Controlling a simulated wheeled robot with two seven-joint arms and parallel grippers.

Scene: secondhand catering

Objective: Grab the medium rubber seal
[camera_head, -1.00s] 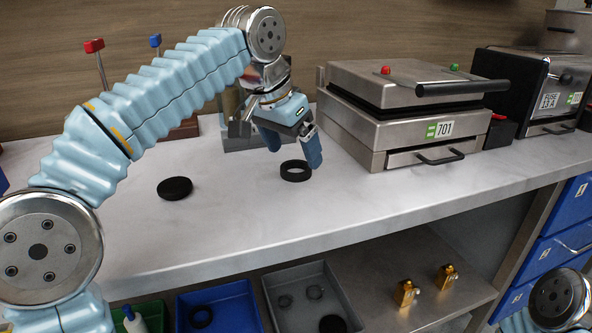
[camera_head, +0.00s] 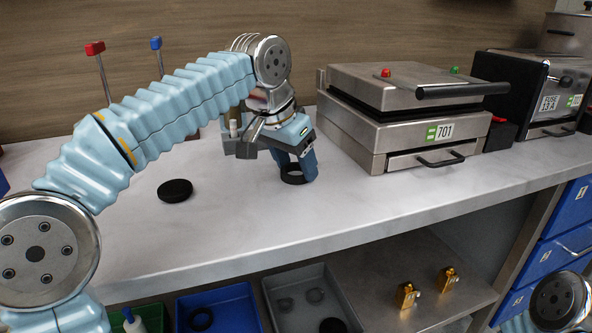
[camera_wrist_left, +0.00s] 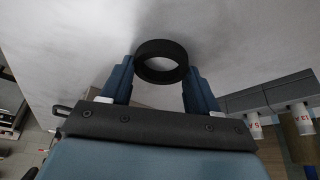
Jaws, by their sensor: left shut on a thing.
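A black rubber ring seal (camera_head: 290,173) stands flat on the grey counter, left of the press labelled 701. It also shows in the left wrist view (camera_wrist_left: 160,47), between the two blue fingers. My left gripper (camera_head: 302,172) reaches down over it and is shut on it, one finger on each side. In the left wrist view my left gripper (camera_wrist_left: 160,75) has its fingertips against the ring's sides. One finger partly hides the ring in the head view. My right gripper is not in view.
The steel press (camera_head: 410,125) stands close right of my left gripper. Levers with red (camera_head: 95,48) and blue knobs stand behind left. Below the counter are a blue tray (camera_head: 237,300), a grey tray (camera_head: 268,284) with rings, and brass fittings (camera_head: 407,296). The front counter is clear.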

